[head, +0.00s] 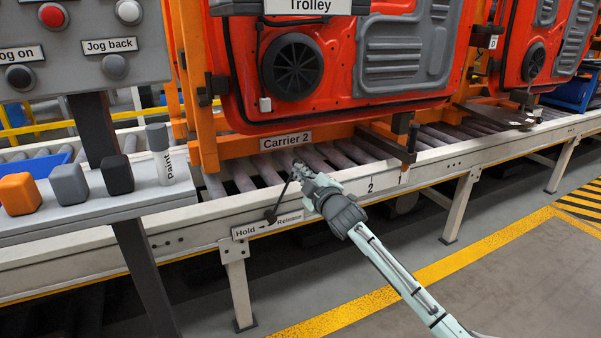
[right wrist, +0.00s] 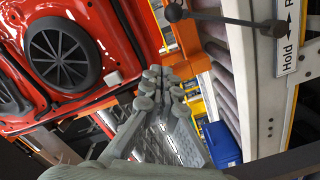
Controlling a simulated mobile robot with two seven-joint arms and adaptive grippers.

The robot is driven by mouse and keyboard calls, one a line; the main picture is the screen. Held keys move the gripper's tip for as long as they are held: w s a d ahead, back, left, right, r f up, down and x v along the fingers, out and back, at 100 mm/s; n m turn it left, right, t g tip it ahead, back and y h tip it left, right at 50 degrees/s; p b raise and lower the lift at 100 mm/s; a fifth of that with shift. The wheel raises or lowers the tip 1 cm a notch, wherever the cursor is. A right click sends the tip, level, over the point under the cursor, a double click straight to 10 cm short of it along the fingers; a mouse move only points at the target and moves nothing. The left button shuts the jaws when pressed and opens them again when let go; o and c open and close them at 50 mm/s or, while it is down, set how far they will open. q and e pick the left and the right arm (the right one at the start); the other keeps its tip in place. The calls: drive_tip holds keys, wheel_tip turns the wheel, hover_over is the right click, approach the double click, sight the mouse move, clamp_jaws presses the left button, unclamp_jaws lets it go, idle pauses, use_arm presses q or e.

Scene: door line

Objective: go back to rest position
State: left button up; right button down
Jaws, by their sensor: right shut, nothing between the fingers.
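My right gripper (head: 300,168) reaches in from the lower right in the head view, its fingers shut and empty over the front edge of the roller conveyor. In the right wrist view its closed fingertips (right wrist: 163,82) point at the conveyor. A black lever (head: 279,200) stands tilted by the Hold/Release plate (head: 268,224), its upper end close to the gripper. In the right wrist view the lever (right wrist: 222,18) and its round knob (right wrist: 173,12) show apart from the fingers. My left gripper is not in view.
The orange Carrier 2 frame (head: 205,112) holds a red door (head: 335,85) behind the gripper. A button panel (head: 85,40) and a shelf (head: 110,208) with blocks and a paint pen (head: 160,155) stand at left. Open floor (head: 500,280) lies at lower right.

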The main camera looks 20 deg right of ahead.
drive_tip(key=shift+f, duration=0.1)
idle(0.3)
drive_tip(key=s+f+m+g, duration=0.25)
drive_tip(key=s+f, duration=0.35)
drive_tip(key=f, duration=0.4)
drive_tip(key=s+a+f+m+g+h, duration=0.1)
drive_tip(key=s+f+g, duration=0.2)
drive_tip(key=s+f, duration=0.55)
drive_tip(key=s+f+m+g, duration=0.2)
drive_tip(key=s+f, duration=0.2)
drive_tip(key=f, duration=0.8)
drive_tip(key=s+a+f+m+g, duration=0.1)
drive_tip(key=s+f+g, duration=0.1)
drive_tip(key=s+f, duration=0.3)
drive_tip(key=s+f+m+g, duration=0.1)
drive_tip(key=s+f+g, duration=0.2)
drive_tip(key=s, duration=1.1)
drive_tip(key=s+a+f+m+g, duration=0.1)
drive_tip(key=s+f+g, duration=0.1)
drive_tip(key=s+f, duration=0.5)
drive_tip(key=s, duration=0.2)
drive_tip(key=shift+s+a+f+m+g, duration=0.25)
drive_tip(key=shift+s+a+m+g, duration=0.05)
drive_tip(key=shift+s+m+g, duration=0.1)
